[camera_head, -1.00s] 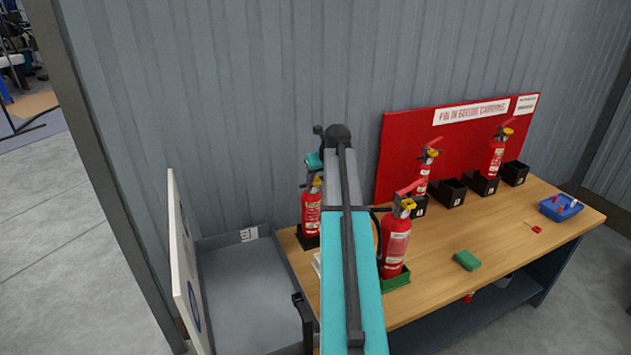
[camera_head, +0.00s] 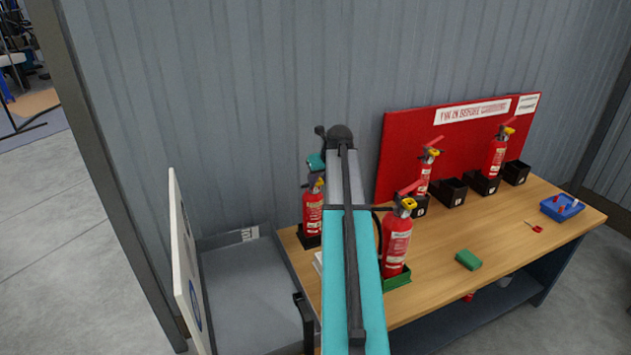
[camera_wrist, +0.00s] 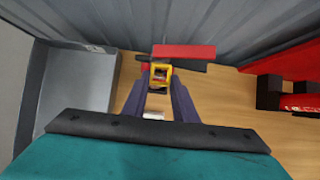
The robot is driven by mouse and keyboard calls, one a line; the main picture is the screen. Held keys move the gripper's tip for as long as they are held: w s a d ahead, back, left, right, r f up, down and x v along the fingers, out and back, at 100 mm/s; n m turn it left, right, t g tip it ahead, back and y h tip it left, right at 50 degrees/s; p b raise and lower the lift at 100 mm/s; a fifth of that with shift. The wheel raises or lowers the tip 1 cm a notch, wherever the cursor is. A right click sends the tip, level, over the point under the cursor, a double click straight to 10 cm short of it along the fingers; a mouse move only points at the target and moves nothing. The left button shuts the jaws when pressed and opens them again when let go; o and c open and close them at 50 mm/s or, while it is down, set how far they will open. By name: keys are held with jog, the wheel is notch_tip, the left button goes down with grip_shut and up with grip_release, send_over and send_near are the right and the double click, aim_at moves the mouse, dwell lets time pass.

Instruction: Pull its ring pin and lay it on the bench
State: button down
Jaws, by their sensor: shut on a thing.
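A red extinguisher (camera_head: 313,213) with a yellow head stands upright in a black holder at the bench's left end. My gripper (camera_wrist: 160,78) is at this head, with its dark fingers on either side of the yellow part (camera_wrist: 161,68) in the wrist view. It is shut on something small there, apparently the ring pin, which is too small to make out. A red lever (camera_wrist: 183,51) with a black one below it extends just beyond the fingertips. The wooden bench (camera_head: 440,265) is under the extinguisher. My arm hides part of the bench.
Another extinguisher (camera_head: 396,245) stands in a green holder right of my arm. A green block (camera_head: 468,260), a loose red-tagged pin (camera_head: 536,228) and a blue tray (camera_head: 562,208) lie further right. Two extinguishers stand by the red board (camera_head: 400,135). A grey open-topped bin (camera_head: 250,285) adjoins the left end.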

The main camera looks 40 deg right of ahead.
jog(key=shift+s+a, duration=0.15)
jog(key=shift+s, duration=0.1)
jog(key=shift+s+a+f, duration=0.1)
jog(key=shift+s+a, duration=0.1)
jog(key=shift+s, duration=0.35)
jog(key=shift+s+a+f, duration=0.1)
jog(key=shift+s+a, duration=0.05)
jog(key=shift+s, duration=0.35)
jog(key=shift+s+a+p, duration=0.2)
jog(key=shift+s+p, duration=0.15)
jog(key=shift+s, duration=0.05)
jog(key=shift+s+a, duration=0.1)
jog(key=shift+s, duration=0.15)
jog(key=shift+s+a, duration=0.1)
jog(key=shift+s, duration=0.1)
jog(key=shift+s+a+p, duration=0.2)
jog(key=shift+s+p, duration=0.15)
jog(key=shift+s, duration=0.25)
jog(key=shift+s+a+p, duration=0.2)
jog(key=shift+s+p, duration=0.1)
jog(key=shift+s, duration=0.25)
